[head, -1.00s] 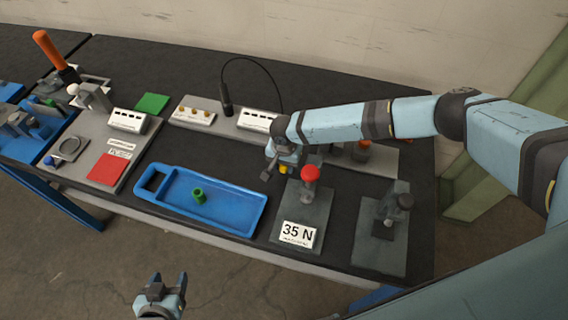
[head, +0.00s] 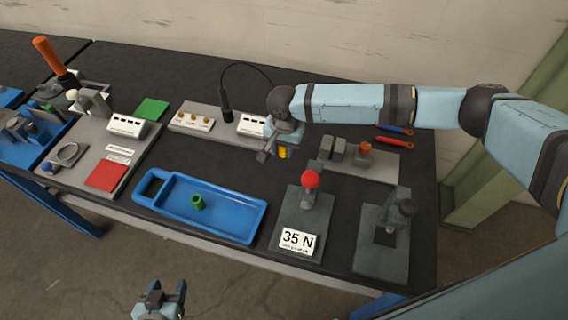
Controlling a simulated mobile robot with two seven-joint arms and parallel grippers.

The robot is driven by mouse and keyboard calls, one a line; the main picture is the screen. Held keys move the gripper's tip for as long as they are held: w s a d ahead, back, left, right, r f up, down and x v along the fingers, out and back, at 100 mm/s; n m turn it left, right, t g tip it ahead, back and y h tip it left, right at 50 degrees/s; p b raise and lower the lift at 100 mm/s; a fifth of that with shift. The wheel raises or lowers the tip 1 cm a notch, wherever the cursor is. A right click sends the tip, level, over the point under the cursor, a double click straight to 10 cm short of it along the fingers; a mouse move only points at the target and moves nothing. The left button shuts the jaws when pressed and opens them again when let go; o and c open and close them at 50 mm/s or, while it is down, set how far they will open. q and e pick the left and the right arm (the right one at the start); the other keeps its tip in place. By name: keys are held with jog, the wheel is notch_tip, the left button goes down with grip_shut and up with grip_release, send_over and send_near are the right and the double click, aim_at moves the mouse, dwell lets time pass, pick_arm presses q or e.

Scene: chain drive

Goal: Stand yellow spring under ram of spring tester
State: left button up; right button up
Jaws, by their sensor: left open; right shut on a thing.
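The yellow spring (head: 284,152) is held in my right gripper (head: 276,150), raised behind and to the left of the spring tester; the gripper partly hides it. The spring tester (head: 301,225) is a dark grey stand with a red knob (head: 310,179) on top and a "35 N" label (head: 298,242) on its base. Its ram under the knob is too small to make out clearly. My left gripper (head: 167,286) is open and empty, low in front of the table.
A blue tray (head: 236,230) with a green spring (head: 198,202) lies left of the tester. Another dark fixture (head: 386,235) stands to its right. Behind are a grey block fixture (head: 378,168) and a grey plate with a black cable (head: 226,105).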

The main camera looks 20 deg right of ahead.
notch_tip(320, 180, up, 9)
jog(key=shift+f+b, duration=0.15)
jog(key=shift+b, duration=0.2)
jog(key=shift+r+p, duration=0.3)
jog(key=shift+r, duration=0.2)
notch_tip(320, 180, up, 7)
jog(key=p, duration=0.5)
pick_arm(q)
jog(key=f+b, duration=0.1)
jog(key=b, duration=0.4)
jog(key=shift+b, duration=0.35)
jog(key=shift+c, duration=1.3)
jog(key=shift+s, duration=0.1)
pick_arm(e)
jog(key=s+d+f+n, duration=0.4)
jog(key=s+d+n, duration=0.3)
jog(key=s, duration=0.1)
jog(key=shift+s+d+f, duration=0.25)
jog(key=shift+s+d, duration=0.05)
jog(key=shift+s, duration=0.1)
